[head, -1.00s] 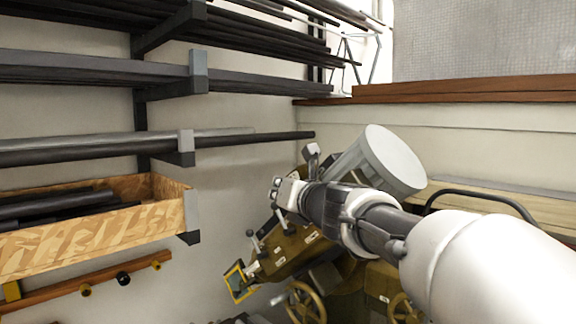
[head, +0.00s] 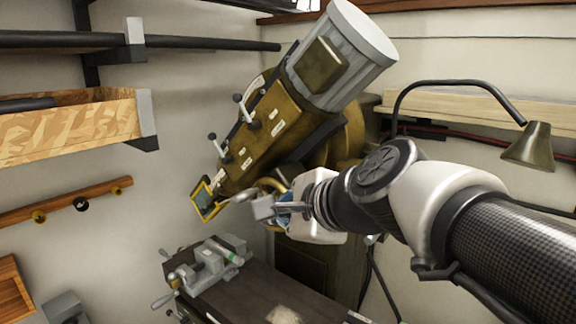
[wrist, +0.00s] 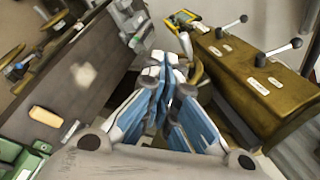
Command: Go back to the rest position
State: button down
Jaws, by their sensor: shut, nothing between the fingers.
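My gripper (head: 262,208) is in the middle of the head view, at the end of my arm, which reaches in from the right. In the wrist view my gripper (wrist: 158,70) points away from the camera with its blue-sided fingers together. Nothing is between the fingers. It hangs in the air in front of a large brown machine (head: 265,140), above a dark workbench (head: 265,290). In the wrist view the machine (wrist: 255,85) is on the right and the workbench (wrist: 75,90) on the left. Whether the gripper touches the machine cannot be told.
A grey vise (head: 208,265) sits on the workbench. A lamp (head: 530,145) stands at the right. A wooden bin (head: 70,128) and dark rods (head: 200,43) are on the left wall, above a wooden rail with pegs (head: 60,205). The wall between rail and machine is clear.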

jog(key=s+d+f+n+g+h+b, duration=0.1)
jog(key=s+d+f+n+b, duration=0.4)
jog(key=f, duration=0.7)
jog(key=s+d+f+n+g+h+b, duration=0.2)
jog(key=s+d+f+n+b, duration=0.3)
jog(key=s+f, duration=0.4)
jog(key=s+d+f+n+g+h+b, duration=0.2)
jog(key=s+d+f+n+b, duration=0.3)
jog(key=f, duration=1.1)
jog(key=s+d+n+h, duration=0.1)
jog(key=s, duration=0.2)
jog(key=shift+n+h, duration=0.3)
